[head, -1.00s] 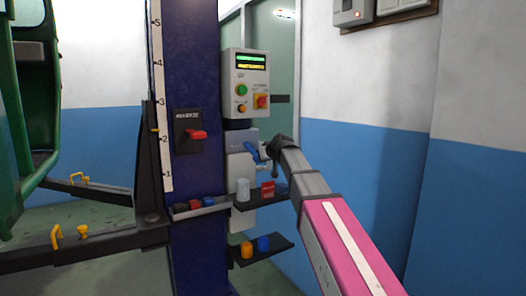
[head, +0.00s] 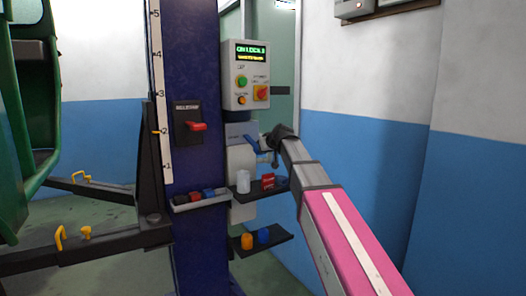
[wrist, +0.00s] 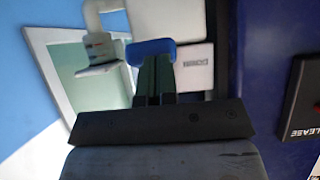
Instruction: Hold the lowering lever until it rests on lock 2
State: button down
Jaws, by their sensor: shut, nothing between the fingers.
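The blue lowering lever (head: 252,142) sits below the control box on the blue column. It also shows in the wrist view (wrist: 150,48), right at the tips of my gripper (wrist: 154,80). My gripper (head: 266,150) is shut with nothing between the fingers, and its tips look pressed against the lever. Contact is hard to confirm. The lift carriage (head: 152,160) rides beside the white number scale (head: 157,75), its top just below mark 3. The box display (head: 252,50) has a green line that seems to read "ON LOCK 2", with a yellow line under it.
A red switch (head: 196,127) on a black plate is on the column. A small tray (head: 215,201) and two dark shelves hold small parts. The green rickshaw (head: 20,120) is at left on the lift arms. Blue-and-white wall is at right.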

jog(key=shift+w+r, duration=0.15)
jog(key=shift+r, duration=0.65)
jog(key=w+r+v, duration=0.1)
jog(key=v, duration=1.2)
jog(key=shift+a+r, duration=0.3)
jog(key=shift+r, duration=0.1)
